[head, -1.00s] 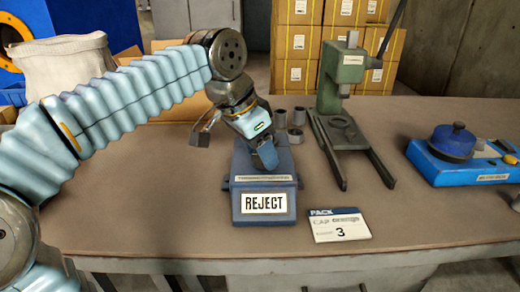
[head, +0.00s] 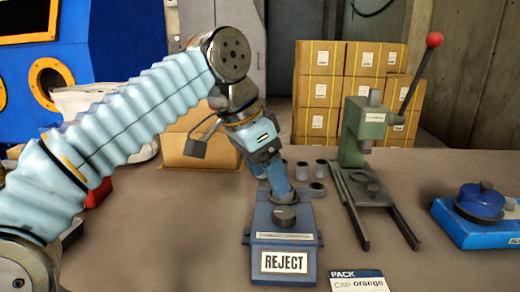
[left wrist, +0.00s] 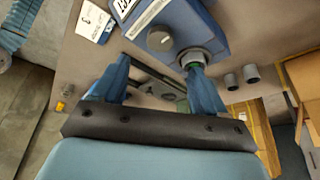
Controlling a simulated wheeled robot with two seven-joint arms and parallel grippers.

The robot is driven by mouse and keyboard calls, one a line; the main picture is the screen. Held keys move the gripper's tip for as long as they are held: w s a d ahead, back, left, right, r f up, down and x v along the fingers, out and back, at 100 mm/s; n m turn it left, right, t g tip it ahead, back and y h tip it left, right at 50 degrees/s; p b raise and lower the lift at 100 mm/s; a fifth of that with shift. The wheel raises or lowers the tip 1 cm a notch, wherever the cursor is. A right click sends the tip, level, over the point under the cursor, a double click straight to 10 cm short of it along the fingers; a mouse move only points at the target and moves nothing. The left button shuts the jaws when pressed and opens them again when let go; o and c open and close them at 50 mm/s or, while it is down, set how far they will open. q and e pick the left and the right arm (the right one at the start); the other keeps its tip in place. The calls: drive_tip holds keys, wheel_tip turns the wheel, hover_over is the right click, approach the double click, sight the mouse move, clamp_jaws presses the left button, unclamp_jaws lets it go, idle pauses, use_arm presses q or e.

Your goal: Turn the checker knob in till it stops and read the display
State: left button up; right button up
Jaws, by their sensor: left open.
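The blue checker (head: 306,240) stands on the table with a display (head: 284,262) that reads REJECT. A dark round knob (head: 284,215) is on its top; the knob also shows in the left wrist view (left wrist: 160,38). My left gripper (head: 280,187) is over the checker's far end, behind that knob. In the left wrist view my left gripper (left wrist: 160,78) has its blue fingers wide apart. Its right finger overlaps a grey round fitting (left wrist: 194,58) at the checker's end; I cannot tell whether they touch. My right gripper is not in view.
Several grey cups (head: 320,168) stand close behind the checker. A green lever press (head: 365,130) and a blue unit with a round top (head: 480,202) stand to the right. A PACK card (head: 358,282) lies in front. Cartons (head: 345,85) are behind.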

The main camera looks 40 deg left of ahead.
sight(284, 212)
use_arm(q)
drive_tip(key=shift+p+v, duration=0.3)
drive_tip(key=shift+v, duration=1.65)
drive_tip(key=w+f+n+b, duration=0.1)
drive_tip(key=f, duration=0.3)
drive_tip(key=w+d+f+b, duration=0.1)
drive_tip(key=w+f+b, duration=0.1)
drive_tip(key=f, duration=0.2)
drive_tip(key=w+d+f+n+y+b, duration=0.1)
drive_tip(key=f, duration=0.3)
drive_tip(key=shift+w+d+f+n, duration=0.25)
drive_tip(key=shift+w+f+n, duration=0.05)
drive_tip(key=shift+w+f, duration=0.1)
